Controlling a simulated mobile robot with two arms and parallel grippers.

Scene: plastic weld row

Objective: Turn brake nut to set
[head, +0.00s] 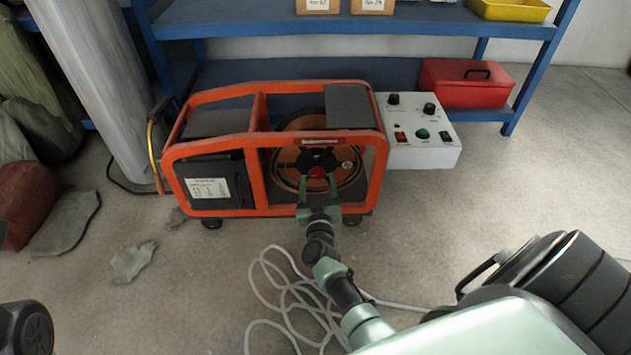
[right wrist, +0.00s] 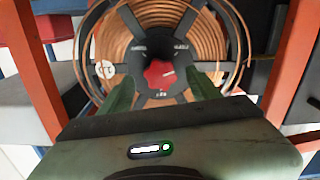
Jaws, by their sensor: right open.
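The red brake nut (head: 318,172) sits at the dark hub of the spool of copper-coloured wire (head: 348,188), inside the orange-framed machine (head: 257,172). In the right wrist view the red nut (right wrist: 160,74) shows just beyond the fingers, near the middle. My right gripper (head: 318,187) reaches into the front of the frame below the nut. In the right wrist view its green fingers (right wrist: 160,90) are open, one on each side of the nut, with gaps visible. I cannot tell whether the tips are level with it in depth. My left gripper is not in view.
Orange bars of the frame stand on both sides of the spool. A white control box (head: 420,150) is at the machine's right. A red toolbox (head: 465,84) stands on the blue shelf (head: 350,75) behind. Loose pale hose (head: 290,300) lies on the floor in front.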

